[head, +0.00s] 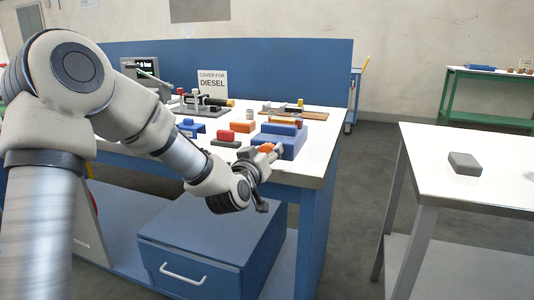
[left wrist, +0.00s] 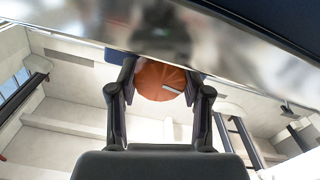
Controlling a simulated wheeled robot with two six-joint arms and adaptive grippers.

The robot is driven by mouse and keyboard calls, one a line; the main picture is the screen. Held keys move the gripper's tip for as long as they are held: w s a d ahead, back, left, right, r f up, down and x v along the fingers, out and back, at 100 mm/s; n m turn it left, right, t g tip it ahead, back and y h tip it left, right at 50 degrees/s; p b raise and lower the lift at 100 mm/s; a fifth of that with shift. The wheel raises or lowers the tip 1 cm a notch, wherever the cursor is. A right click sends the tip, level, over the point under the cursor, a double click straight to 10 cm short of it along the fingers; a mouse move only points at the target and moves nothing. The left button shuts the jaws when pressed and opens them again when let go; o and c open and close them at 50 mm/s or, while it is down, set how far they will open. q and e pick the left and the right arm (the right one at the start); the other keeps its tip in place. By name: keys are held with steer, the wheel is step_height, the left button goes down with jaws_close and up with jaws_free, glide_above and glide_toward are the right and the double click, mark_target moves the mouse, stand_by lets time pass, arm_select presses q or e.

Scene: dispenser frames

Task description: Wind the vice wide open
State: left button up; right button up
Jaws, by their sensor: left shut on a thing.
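The blue vice (head: 290,146) sits at the near right corner of the white-topped workbench. An orange knob (head: 266,147) shows at its near side; in the left wrist view it is a round orange disc (left wrist: 158,80) with a small pale mark. My left gripper (head: 268,154) is shut on this knob, with one finger on each side of it. How far apart the vice jaws stand is too small to tell. My right gripper is not in view.
A red block (head: 241,127), a blue block (head: 189,127) and a wooden board (head: 300,112) share the bench (head: 318,165). A sign (head: 212,85) reads "COVER FOR DIESEL". A blue drawer unit (head: 205,245) stands below. A grey block (head: 464,163) lies on the right table.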

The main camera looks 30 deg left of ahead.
arm_select(q)
steer(key=shift+n, duration=1.2)
steer(key=o, duration=1.2)
steer(key=shift+c, duration=0.2)
steer(key=shift+f, duration=0.1)
